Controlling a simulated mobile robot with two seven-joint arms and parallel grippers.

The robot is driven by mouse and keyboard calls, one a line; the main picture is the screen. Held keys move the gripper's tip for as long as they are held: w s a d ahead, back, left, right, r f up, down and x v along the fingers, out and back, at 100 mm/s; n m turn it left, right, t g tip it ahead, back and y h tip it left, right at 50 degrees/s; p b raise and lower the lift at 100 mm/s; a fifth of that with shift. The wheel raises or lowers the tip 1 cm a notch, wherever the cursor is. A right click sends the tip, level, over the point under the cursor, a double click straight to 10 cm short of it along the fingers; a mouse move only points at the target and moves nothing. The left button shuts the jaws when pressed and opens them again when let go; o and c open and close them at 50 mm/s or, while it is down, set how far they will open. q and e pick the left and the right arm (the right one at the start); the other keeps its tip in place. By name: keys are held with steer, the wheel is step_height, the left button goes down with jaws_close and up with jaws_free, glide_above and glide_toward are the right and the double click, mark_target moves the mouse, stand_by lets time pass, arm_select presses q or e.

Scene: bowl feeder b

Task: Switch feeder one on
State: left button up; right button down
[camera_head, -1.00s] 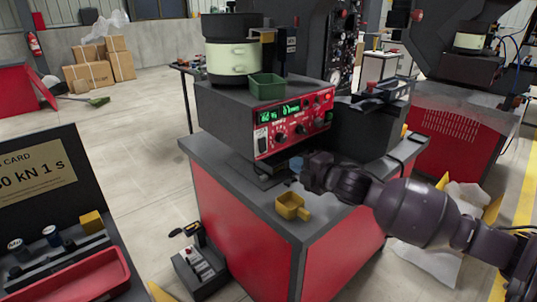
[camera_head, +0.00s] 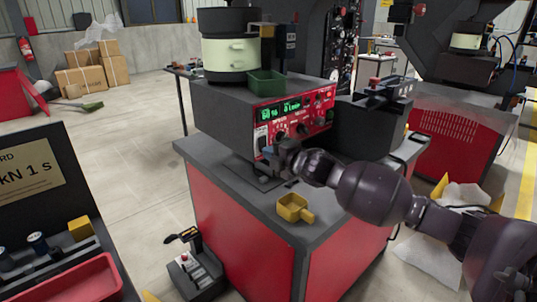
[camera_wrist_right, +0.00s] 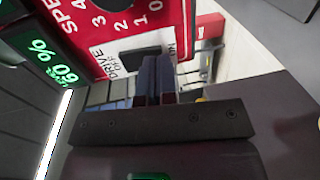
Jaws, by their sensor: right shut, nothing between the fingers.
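The near feeder has a dark and pale-green bowl (camera_head: 230,55) on a dark box with a red control panel (camera_head: 318,105). Its green display (camera_head: 278,110) is lit. In the wrist view the display (camera_wrist_right: 45,60) reads 60 %. A black rocker switch (camera_wrist_right: 140,57) sits beside the word DRIVE on the panel. My right gripper (camera_head: 272,152) is at the panel's lower left corner. In the wrist view its fingers (camera_wrist_right: 157,62) are shut and empty, with their tips at the switch's edge. I cannot tell whether they touch it. My left gripper is out of view.
A yellow scoop (camera_head: 294,208) lies on the red-sided cabinet's top. A dark box (camera_head: 370,125) stands to the panel's right. Another feeder (camera_head: 467,62) is at the back right.

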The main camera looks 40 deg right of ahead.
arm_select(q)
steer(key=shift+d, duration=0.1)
arm_select(e)
steer(key=shift+w, duration=0.1)
stand_by(0.3)
steer(key=shift+w+t, duration=0.2)
steer(key=shift+t, duration=0.1)
